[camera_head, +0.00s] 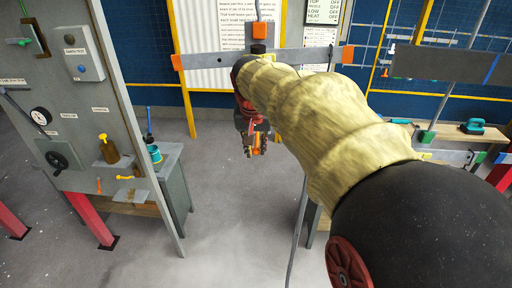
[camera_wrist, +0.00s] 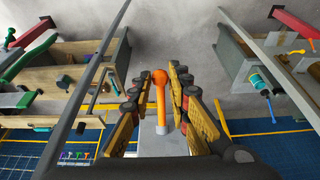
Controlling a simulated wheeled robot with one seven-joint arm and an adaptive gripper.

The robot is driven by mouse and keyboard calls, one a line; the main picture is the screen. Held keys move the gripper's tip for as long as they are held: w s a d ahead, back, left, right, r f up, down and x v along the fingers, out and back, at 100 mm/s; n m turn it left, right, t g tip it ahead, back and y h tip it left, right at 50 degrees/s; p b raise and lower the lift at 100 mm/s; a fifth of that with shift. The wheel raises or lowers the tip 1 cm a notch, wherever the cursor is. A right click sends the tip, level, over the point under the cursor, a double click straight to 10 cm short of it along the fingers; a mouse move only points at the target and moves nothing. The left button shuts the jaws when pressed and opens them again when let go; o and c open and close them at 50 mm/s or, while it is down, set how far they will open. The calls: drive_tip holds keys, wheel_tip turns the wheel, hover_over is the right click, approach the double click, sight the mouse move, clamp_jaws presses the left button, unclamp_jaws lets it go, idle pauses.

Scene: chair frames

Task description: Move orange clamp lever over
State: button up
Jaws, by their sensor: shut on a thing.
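The orange clamp lever (camera_wrist: 160,100) stands between the two fingers of my gripper (camera_wrist: 157,85) in the wrist view. It has a round knob at one end, and its other end meets a grey part (camera_wrist: 165,143). My gripper is shut on the lever. In the head view my gripper (camera_head: 256,147) hangs beyond my arm's sleeve, below a grey crossbar (camera_head: 212,60), with a bit of orange showing between its fingers. My arm hides part of the crossbar and whatever lies behind it.
Orange end pieces (camera_head: 177,62) sit on the crossbar, another at its right (camera_head: 347,54). A grey panel (camera_head: 75,110) with dials stands at left, beside a small cabinet (camera_head: 172,175). A workbench (camera_head: 440,140) is at right. Floor (camera_head: 240,220) below is clear.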

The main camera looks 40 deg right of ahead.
drive_tip(key=shift+v, duration=0.8)
drive_tip(key=shift+r+p, duration=0.15)
drive_tip(key=shift+p, duration=0.2)
drive_tip(key=shift+a+r+p, duration=0.15)
drive_tip(key=shift+r+p, duration=0.45)
drive_tip(key=shift+r, duration=0.55)
drive_tip(key=shift+r, duration=0.4)
drive_tip(key=o, duration=0.9)
drive_tip(key=shift+c, duration=0.2)
